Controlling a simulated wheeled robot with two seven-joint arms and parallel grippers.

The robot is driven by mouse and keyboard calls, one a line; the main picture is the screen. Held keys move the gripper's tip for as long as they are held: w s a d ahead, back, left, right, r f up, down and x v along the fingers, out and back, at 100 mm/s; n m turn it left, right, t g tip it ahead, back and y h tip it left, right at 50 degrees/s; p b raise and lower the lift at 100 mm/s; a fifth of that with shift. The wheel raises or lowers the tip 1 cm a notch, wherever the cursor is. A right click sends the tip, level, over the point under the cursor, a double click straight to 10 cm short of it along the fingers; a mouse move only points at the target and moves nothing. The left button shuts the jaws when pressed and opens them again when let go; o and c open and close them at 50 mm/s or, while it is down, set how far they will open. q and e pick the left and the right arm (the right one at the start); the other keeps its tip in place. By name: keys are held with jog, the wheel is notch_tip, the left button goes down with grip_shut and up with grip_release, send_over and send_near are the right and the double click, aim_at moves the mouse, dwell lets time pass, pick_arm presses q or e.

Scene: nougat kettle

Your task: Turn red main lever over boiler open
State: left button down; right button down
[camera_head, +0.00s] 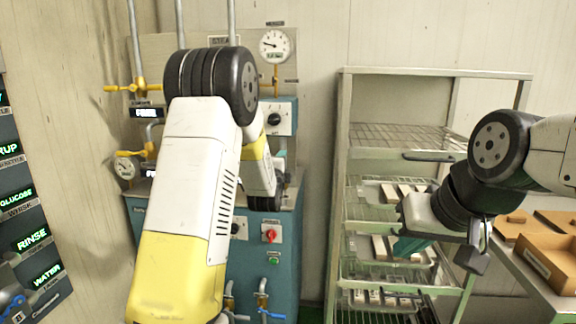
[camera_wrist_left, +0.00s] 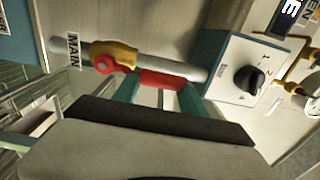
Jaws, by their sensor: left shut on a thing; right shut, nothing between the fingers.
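The red main lever (camera_wrist_left: 162,80) shows in the left wrist view, with a round red hub on a brass valve (camera_wrist_left: 118,52). The valve sits on a grey pipe (camera_wrist_left: 190,70) beside a label reading MAIN (camera_wrist_left: 74,52). The lever lies roughly along the pipe in this view. My left gripper (camera_wrist_left: 158,92) has its teal fingers shut on the lever's handle. In the head view my left arm hides this gripper and the lever. My right gripper (camera_head: 408,247) is shut and empty, in front of the shelf rack.
A control box with a black knob (camera_wrist_left: 250,80) is close to the lever. The blue boiler cabinet (camera_head: 285,235) stands behind my left arm, with a pressure gauge (camera_head: 274,46) above. A metal rack (camera_head: 345,130) and a cardboard box (camera_head: 550,262) are on the right.

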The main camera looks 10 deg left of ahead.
pick_arm(q)
jog(key=c, duration=0.6)
grip_release()
jog(key=shift+c, duration=0.2)
jog(key=s, duration=0.7)
jog(key=shift+s, duration=0.4)
jog(key=shift+a, duration=0.1)
